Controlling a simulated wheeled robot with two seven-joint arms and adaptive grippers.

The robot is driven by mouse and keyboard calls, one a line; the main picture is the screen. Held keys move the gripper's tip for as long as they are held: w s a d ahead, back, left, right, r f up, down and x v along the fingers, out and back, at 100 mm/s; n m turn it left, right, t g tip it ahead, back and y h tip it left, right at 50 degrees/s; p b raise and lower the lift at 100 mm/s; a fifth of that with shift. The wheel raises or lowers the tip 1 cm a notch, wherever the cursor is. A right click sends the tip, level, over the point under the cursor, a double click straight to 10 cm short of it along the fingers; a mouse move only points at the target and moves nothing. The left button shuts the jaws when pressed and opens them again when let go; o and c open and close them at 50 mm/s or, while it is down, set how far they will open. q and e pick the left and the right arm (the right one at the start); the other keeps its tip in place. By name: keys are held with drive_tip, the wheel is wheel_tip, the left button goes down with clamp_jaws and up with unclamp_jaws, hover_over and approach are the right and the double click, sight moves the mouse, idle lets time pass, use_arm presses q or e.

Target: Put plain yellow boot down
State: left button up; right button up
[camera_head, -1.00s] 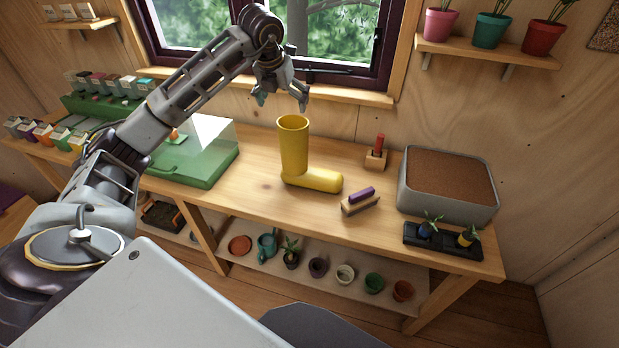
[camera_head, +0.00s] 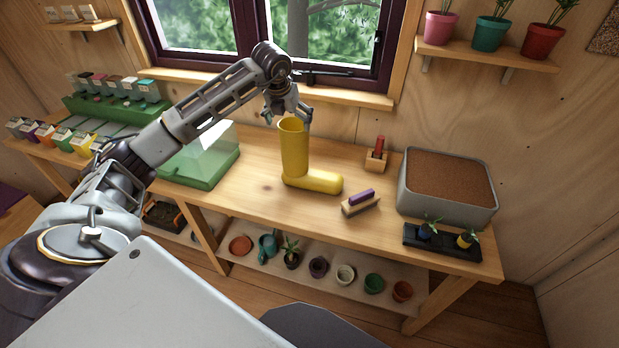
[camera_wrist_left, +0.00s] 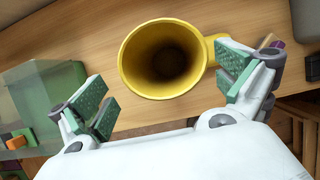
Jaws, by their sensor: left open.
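The plain yellow boot (camera_head: 295,155) stands upright on the wooden bench (camera_head: 255,190), its toe pointing right in the head view. My left gripper (camera_head: 289,118) is at the top of the boot's shaft, partly behind it in the head view. In the left wrist view the boot's round opening (camera_wrist_left: 163,58) lies ahead, between and beyond the two spread green-padded fingers (camera_wrist_left: 166,98). The fingers show apart from the rim on both sides. My right gripper is in neither view.
A green box with a clear lid (camera_head: 205,155) stands left of the boot. A wooden brush with a purple top (camera_head: 361,202), a small wooden block with a red piece (camera_head: 376,156) and a grey soil-filled tub (camera_head: 447,186) stand to the right. The window sill (camera_head: 345,93) is behind.

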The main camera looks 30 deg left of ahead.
sight(292, 128)
use_arm(q)
drive_tip(key=shift+w+a+f, duration=0.1)
drive_tip(key=shift+w+f, duration=0.15)
drive_tip(key=shift+f, duration=0.25)
drive_tip(key=shift+f, duration=0.1)
drive_tip(key=shift+p+x, duration=0.7)
drive_tip(key=shift+x, duration=0.5)
drive_tip(key=shift+p+x, duration=0.3)
drive_tip(key=shift+x, duration=1.05)
drive_tip(key=shift+d, duration=0.2)
drive_tip(key=c, duration=2)
